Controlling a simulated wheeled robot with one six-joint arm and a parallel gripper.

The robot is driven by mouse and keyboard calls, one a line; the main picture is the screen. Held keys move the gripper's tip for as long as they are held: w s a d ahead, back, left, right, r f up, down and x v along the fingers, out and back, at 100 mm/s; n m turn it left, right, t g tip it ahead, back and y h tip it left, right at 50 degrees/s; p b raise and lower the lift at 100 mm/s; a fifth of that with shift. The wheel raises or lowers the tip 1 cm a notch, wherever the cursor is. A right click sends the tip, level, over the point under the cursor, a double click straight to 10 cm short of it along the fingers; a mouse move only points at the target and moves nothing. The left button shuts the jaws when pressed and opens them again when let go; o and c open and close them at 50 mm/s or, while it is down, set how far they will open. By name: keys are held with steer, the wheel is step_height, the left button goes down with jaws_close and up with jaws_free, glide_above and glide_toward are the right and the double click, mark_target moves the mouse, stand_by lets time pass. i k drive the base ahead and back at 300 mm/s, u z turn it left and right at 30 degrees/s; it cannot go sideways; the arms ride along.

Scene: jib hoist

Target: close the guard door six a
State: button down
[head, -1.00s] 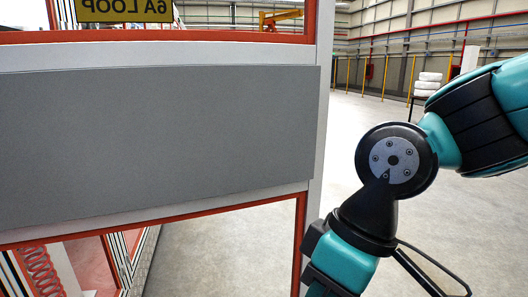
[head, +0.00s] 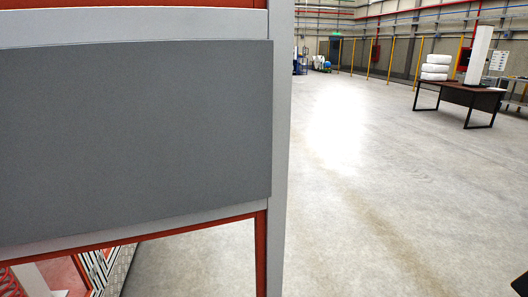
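The guard door (head: 281,150) fills the left side of the head view, very close to me. It has a grey panel (head: 130,135) across its middle, a light grey frame and red-orange edging. My gripper is out of view. Only a small dark piece shows at the lower right corner, and I cannot tell what it is.
Open concrete floor (head: 400,200) lies to the right of the door. A dark table (head: 460,95) stands at the back right with stacked white rolls (head: 436,68) and a tall white roll (head: 479,55). Yellow posts (head: 418,58) line the far wall.

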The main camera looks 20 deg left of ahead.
mark_target(123, 122)
steer(key=i, duration=5.1)
steer(key=u, duration=5.1)
steer(key=i, duration=1.15)
steer(key=u, duration=0.15)
